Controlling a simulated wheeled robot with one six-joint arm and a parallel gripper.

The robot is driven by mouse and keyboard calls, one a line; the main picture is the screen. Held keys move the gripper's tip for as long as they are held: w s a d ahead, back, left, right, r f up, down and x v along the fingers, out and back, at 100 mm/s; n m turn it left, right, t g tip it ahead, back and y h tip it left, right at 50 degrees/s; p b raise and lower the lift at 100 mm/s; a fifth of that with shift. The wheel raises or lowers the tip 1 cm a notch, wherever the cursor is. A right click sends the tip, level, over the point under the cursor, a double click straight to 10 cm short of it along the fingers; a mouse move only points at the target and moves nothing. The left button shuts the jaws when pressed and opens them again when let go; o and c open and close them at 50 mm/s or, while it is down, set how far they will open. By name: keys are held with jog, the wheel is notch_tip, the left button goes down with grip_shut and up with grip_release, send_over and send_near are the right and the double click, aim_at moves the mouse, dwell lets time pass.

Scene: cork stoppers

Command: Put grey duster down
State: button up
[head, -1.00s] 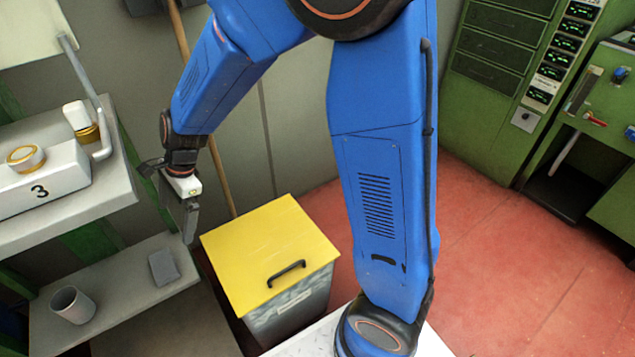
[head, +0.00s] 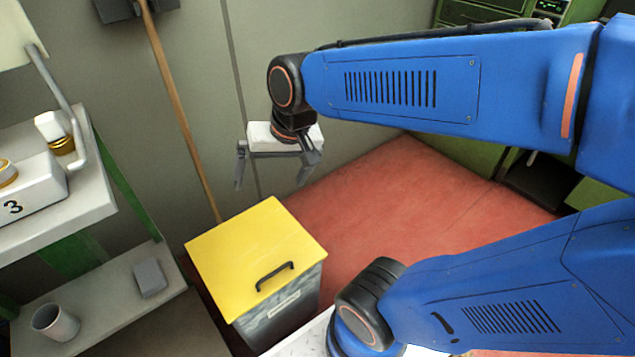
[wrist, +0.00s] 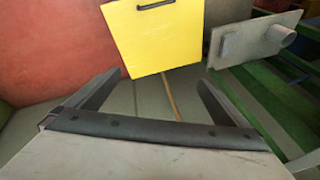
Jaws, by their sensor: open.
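The grey duster (head: 149,278) is a small grey block lying on the lower shelf (head: 110,312) at the left in the head view, beside a pale cup (head: 56,322). The duster also shows in the wrist view (wrist: 230,45), on the shelf at the upper right. My gripper (head: 270,185) hangs in the air above and behind the yellow-lidded bin, well to the right of the duster. Its fingers are spread wide and nothing is between them. In the wrist view, the two fingers (wrist: 157,85) are apart and empty.
A bin with a yellow lid (head: 255,245) and black handle stands right of the shelf. An upper shelf (head: 90,185) holds a white block marked 3 and a white-and-gold stopper. A wooden pole (head: 180,110) leans on the wall. Red floor (head: 390,190) is clear behind.

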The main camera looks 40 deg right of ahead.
jog(key=s+d+n+t+h, duration=0.1)
jog(key=s+d+n, duration=0.2)
jog(key=s+d, duration=0.3)
jog(key=shift+s+d+r+h, duration=0.25)
jog(key=shift+s+h, duration=0.15)
jog(key=shift+s, duration=0.45)
dwell(0.6)
